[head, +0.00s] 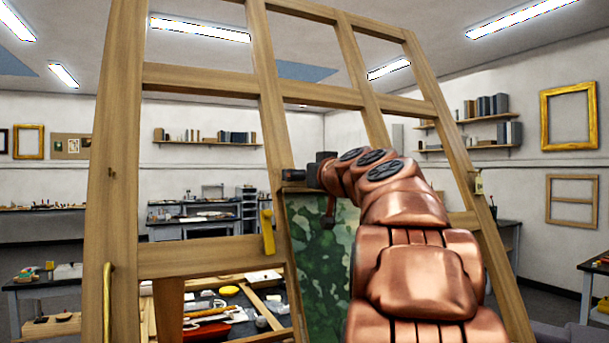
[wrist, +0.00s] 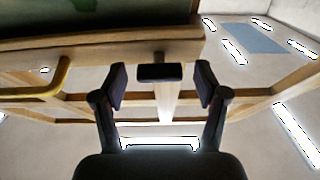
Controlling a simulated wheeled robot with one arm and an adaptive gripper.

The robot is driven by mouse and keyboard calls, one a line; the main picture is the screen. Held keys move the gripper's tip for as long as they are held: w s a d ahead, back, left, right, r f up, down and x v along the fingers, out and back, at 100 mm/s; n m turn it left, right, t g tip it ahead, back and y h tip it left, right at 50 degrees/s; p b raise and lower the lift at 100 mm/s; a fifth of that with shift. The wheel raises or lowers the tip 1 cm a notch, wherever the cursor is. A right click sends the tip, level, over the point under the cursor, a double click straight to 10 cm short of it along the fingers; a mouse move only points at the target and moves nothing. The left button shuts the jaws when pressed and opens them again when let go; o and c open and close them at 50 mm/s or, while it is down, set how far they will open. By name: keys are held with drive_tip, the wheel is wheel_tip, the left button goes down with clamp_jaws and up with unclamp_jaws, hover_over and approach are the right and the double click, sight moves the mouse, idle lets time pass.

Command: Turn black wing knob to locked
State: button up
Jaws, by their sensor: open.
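The black wing knob (wrist: 160,72) shows in the wrist view as a short dark bar on a wooden edge strip. Its bar lies across the picture. My gripper (wrist: 161,82) is open, with one dark finger pad on each side of the knob. A gap shows between each pad and the knob, so neither visibly touches it. In the head view my copper arm reaches to the wooden frame (head: 124,180), with my gripper (head: 308,192) by the top of a green mottled panel (head: 320,250). I cannot make out the knob there.
A yellow handle (head: 267,232) is on the frame left of the panel. A yellow bent bar (wrist: 45,80) shows left of my gripper in the wrist view. Frame bars surround the arm. A cluttered workbench (head: 225,310) stands behind.

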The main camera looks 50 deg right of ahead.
drive_tip(key=c, duration=1.2)
drive_tip(key=shift+o, duration=0.2)
